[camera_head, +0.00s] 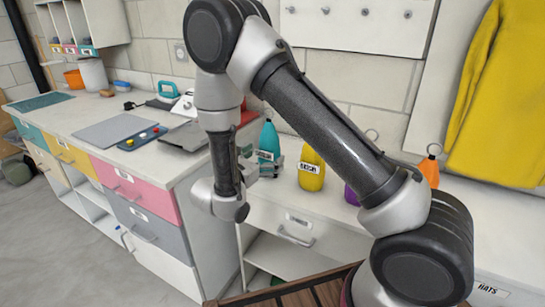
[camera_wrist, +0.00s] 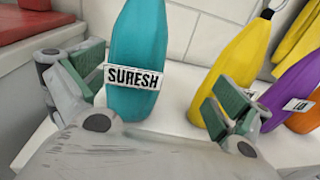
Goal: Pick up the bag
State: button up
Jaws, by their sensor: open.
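A teal tapered bag (camera_head: 268,140) with a white label stands on the white shelf top behind my gripper (camera_head: 262,168). In the wrist view the teal bag (camera_wrist: 140,45) reads "SURESH" and stands upright between my spread fingers (camera_wrist: 158,90). My gripper is open and empty.
A purple bag (camera_wrist: 290,90) and an orange bag (camera_head: 430,170) stand farther right. A workbench (camera_head: 60,118) with a grey mat and laptop is at left. A wall rack of hooks (camera_head: 350,14) and a yellow garment (camera_head: 505,100) hang behind.

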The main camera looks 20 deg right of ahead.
aim_at(267, 124)
jog(key=shift+w+a+f+n+t+y, duration=0.15)
jog(key=shift+a+f+n+t, duration=0.1)
jog(key=shift+a+f+n, duration=0.15)
jog(key=shift+w+a+f+n+t+y, duration=0.1)
jog(key=shift+a+f+n+t+y, duration=0.15)
jog(key=shift+f, duration=0.2)
jog(key=shift+w+a+f+t, duration=0.15)
jog(key=shift+w+f+t, duration=0.1)
jog(key=shift+t, duration=0.05)
jog(key=x, duration=0.7)
jog(key=shift+w+a, duration=0.15)
jog(key=shift+w, duration=0.25)
jog(key=c, duration=1.4)
jog(key=shift+o, duration=0.2)
jog(key=shift+r, duration=0.15)
notch_tip(267, 124, up, 10)
jog(key=shift+f, duration=0.1)
